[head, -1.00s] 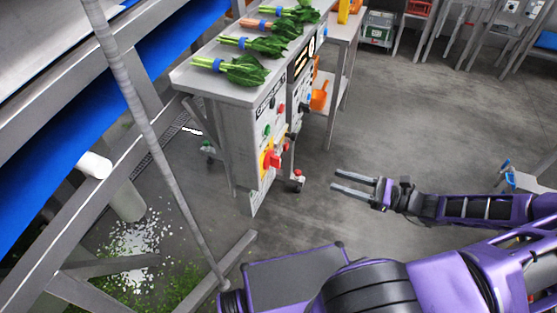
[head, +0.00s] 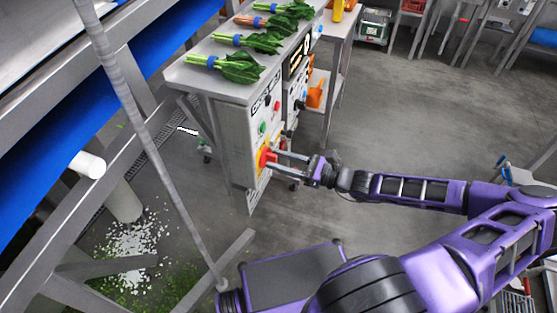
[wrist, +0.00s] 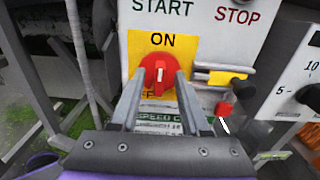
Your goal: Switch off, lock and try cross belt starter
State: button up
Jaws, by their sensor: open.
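The starter panel (head: 236,135) stands upright below the bench top in the head view. In the head view my gripper (head: 278,160) reaches the handle (head: 264,157) from the right. Right of the handle is a yellow-and-grey slide with a black knob (wrist: 238,84). A small red block (wrist: 224,108), perhaps a padlock, is below it.
START and STOP lettering (wrist: 237,15) is above the handle. Another panel with a dial (wrist: 309,96) adjoins on the right. Bunches of greens (head: 238,67) lie on the bench top. A blue conveyor (head: 130,85) and its frame are on the left.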

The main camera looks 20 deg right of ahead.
jog(key=shift+w+a, duration=0.1)
jog(key=shift+a, duration=0.05)
grip_shut()
